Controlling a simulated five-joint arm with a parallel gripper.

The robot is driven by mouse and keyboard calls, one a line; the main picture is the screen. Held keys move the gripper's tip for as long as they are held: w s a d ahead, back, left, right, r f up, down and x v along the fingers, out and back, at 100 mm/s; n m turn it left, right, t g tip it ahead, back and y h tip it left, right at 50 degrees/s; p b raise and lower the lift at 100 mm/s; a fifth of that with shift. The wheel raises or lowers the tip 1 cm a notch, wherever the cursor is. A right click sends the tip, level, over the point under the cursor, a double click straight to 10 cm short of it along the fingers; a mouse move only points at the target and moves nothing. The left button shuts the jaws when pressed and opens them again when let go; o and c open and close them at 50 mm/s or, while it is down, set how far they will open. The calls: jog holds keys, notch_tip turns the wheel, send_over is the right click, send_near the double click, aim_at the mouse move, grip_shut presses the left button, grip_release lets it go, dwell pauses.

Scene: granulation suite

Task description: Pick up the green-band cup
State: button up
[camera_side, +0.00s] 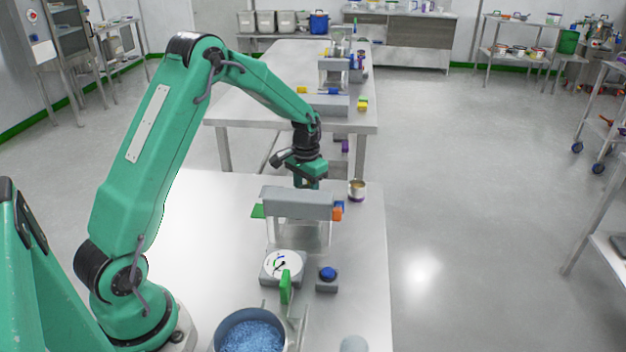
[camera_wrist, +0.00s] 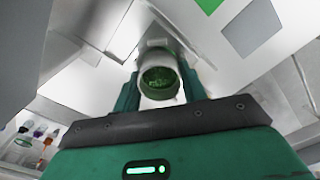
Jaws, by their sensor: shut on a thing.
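The green-band cup (camera_wrist: 156,64) shows between the two fingers of my gripper (camera_wrist: 158,82) in the wrist view. It is pale grey-white with a green band at the near end, and green granules show inside it. My gripper is shut on its sides. In the side view my gripper (camera_side: 307,182) points down just behind the grey-topped stand (camera_side: 298,203) on the near white table. The stand hides the fingertips and the cup there, so I cannot tell whether the cup touches the table.
A small cup with a purple band (camera_side: 357,190) stands right of my gripper. Nearer are a dial scale (camera_side: 283,265), a blue button box (camera_side: 327,276) and a pan of blue granules (camera_side: 248,333). The table's right side (camera_side: 365,260) is mostly clear. A second table stands behind.

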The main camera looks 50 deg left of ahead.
notch_tip(320, 180, up, 10)
dwell(0.6)
jog(key=shift+f, duration=0.15)
jog(key=s+a+f+n, duration=0.1)
jog(key=a+f, duration=0.1)
jog(key=a, duration=0.2)
jog(key=s+a+f+n, duration=0.1)
jog(key=a+f, duration=0.2)
jog(key=a, duration=0.1)
jog(key=s+a+f+n, duration=0.1)
jog(key=a+f, duration=0.1)
jog(key=a, duration=0.3)
jog(key=shift+f, duration=0.2)
dwell(0.5)
jog(key=shift+f, duration=0.1)
jog(key=shift+s+f, duration=0.1)
jog(key=shift+f, duration=1.8)
jog(key=shift+f, duration=0.2)
